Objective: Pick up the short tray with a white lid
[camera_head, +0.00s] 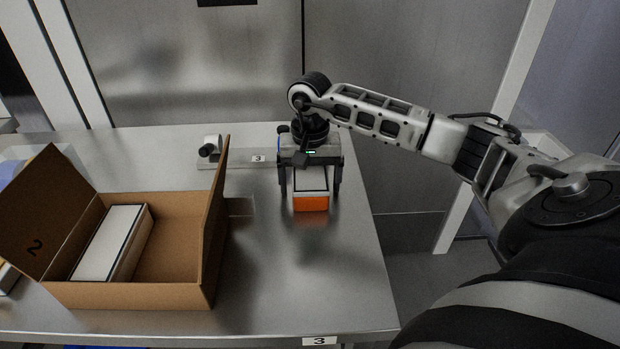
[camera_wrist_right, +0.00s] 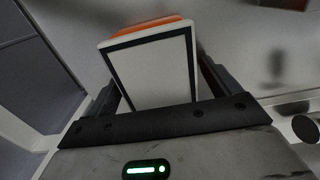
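The short tray (camera_head: 311,201) has an orange body and a white lid with a dark border. It is on the metal table, near its right side. The white lid (camera_wrist_right: 152,72) fills the middle of the right wrist view, with a strip of orange at its far edge. My right gripper (camera_head: 311,184) points down over the tray, one finger on each side. A narrow gap seems to show beside each finger in the head view, so the gripper looks open around the tray. My left gripper is not in view.
An open cardboard box (camera_head: 150,295) marked 2 stands to the left, with a white-lidded long package (camera_head: 112,243) inside. The table (camera_head: 290,285) is clear in front of the tray.

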